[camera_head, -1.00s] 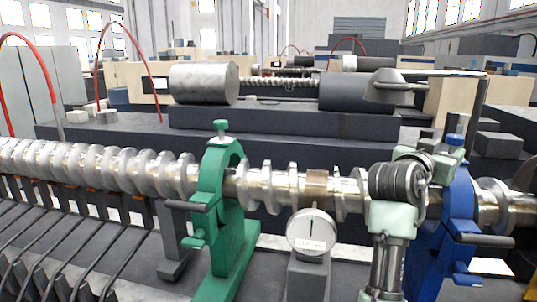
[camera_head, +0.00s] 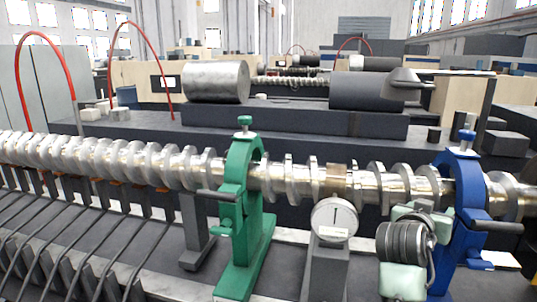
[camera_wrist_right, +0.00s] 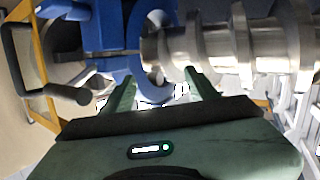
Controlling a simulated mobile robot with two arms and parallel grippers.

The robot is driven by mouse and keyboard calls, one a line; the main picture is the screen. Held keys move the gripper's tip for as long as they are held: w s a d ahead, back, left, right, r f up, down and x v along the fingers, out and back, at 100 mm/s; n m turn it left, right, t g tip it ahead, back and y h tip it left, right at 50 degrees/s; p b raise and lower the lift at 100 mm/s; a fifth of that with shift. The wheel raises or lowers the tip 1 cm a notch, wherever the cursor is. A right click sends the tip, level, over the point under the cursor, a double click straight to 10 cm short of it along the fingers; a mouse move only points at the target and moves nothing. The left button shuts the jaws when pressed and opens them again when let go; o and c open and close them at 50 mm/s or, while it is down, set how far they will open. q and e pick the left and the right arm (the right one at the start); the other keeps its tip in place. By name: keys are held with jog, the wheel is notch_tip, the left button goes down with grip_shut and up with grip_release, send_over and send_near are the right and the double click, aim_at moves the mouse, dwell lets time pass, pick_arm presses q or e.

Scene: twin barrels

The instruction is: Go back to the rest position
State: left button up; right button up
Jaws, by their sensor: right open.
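My right gripper (camera_wrist_right: 161,88) is open in the wrist view, its two green fingers apart with nothing held between them. In the head view my right wrist and gripper (camera_head: 424,214) are at the lower right, just left of the blue clamp stand (camera_head: 462,205) and in front of the long metal shaft (camera_head: 372,186). The fingertips are hard to make out there. In the wrist view the blue stand (camera_wrist_right: 95,35) and the shaft (camera_wrist_right: 225,45) lie beyond the fingers. My left gripper is not in view.
A green clamp stand (camera_head: 240,200) holds the shaft further left. A round dial gauge (camera_head: 334,219) on a grey block stands between it and my right arm. Grey benches with big cylinders (camera_head: 216,82) are behind.

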jog(key=s+a+f+n+g+y, duration=0.1)
jog(key=s+a+f+n+y, duration=0.2)
jog(key=s+f, duration=0.65)
jog(key=s+a+f+n+g+y, duration=0.2)
jog(key=s+a+f+y, duration=0.15)
jog(key=f, duration=1.05)
jog(key=s+a+f+n+g+y, duration=0.2)
jog(key=s+a+f, duration=0.15)
jog(key=s, duration=0.45)
jog(key=s+a+f+n+g+y, duration=0.1)
jog(key=s+a+f, duration=0.25)
jog(key=s, duration=0.45)
jog(key=s+a+f+n+g+y, duration=0.25)
jog(key=s+f, duration=0.25)
jog(key=s, duration=0.3)
notch_tip(320, 180, down, 26)
jog(key=s, duration=0.1)
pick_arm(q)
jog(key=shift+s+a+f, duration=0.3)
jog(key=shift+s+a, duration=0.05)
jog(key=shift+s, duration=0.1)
pick_arm(e)
jog(key=s+d+f+g+h, duration=0.1)
jog(key=s+d+f+g, duration=0.1)
jog(key=s+f, duration=1.4)
jog(key=shift+s+f, duration=0.25)
jog(key=shift+s, duration=0.3)
